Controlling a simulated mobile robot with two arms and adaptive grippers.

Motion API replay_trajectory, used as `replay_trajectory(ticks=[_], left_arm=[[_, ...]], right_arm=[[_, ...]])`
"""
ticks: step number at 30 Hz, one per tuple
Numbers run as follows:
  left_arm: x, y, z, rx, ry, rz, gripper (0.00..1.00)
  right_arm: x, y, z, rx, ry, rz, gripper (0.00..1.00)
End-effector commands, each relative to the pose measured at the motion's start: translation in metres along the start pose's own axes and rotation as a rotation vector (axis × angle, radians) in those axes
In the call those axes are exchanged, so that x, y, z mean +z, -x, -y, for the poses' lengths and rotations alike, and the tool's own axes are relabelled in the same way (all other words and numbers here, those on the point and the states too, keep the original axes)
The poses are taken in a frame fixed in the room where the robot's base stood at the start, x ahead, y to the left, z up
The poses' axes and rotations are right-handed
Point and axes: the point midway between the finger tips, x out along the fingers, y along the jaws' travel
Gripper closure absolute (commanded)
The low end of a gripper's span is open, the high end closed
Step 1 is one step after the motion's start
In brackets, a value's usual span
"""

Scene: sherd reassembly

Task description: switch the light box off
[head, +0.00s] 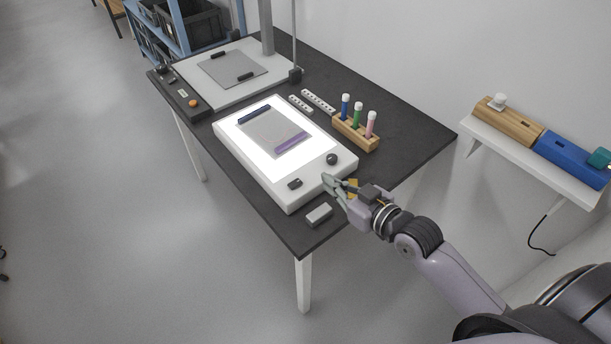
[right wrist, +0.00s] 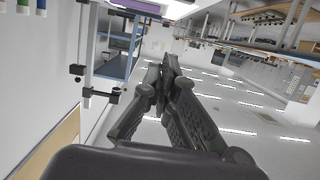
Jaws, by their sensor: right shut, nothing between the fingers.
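The light box (head: 312,176) is a white slab on the dark table, and its panel glows bright white. A translucent sheet with a dark bar and a purple bar lies on the panel. On the near rim are a small dark rocker switch (head: 295,184) and a round black knob (head: 332,158). Which way the switch is tipped is too small to tell. My right gripper (head: 328,180) is shut and empty at the box's near right corner, close to the knob and right of the switch. Its closed fingers show in the right wrist view (right wrist: 165,68). My left gripper is out of view.
A grey block (head: 319,213) lies by the table's near edge. A wooden rack (head: 355,134) holds blue, green and pink pens right of the box. A stand base (head: 207,88) is behind, with an orange-buttoned control box (head: 184,98) beside it. A wall shelf (head: 520,152) is at right.

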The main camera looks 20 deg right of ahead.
Motion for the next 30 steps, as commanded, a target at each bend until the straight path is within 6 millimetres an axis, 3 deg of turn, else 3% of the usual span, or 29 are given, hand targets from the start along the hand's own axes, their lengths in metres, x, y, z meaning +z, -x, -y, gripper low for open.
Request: replay_trajectory(ticks=[5, 18, 24, 30], left_arm=[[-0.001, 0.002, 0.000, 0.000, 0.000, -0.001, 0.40], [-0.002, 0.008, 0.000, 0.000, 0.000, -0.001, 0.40], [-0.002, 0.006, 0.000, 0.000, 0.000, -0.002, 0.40], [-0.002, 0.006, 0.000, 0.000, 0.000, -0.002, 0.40]], right_arm=[[-0.001, -0.017, 0.000, 0.001, -0.002, -0.002, 1.00], [0.005, -0.103, 0.000, -0.001, -0.001, 0.004, 1.00], [0.032, -0.107, 0.000, -0.001, 0.000, 0.004, 1.00], [0.040, -0.109, 0.000, 0.000, 0.000, 0.002, 1.00]])
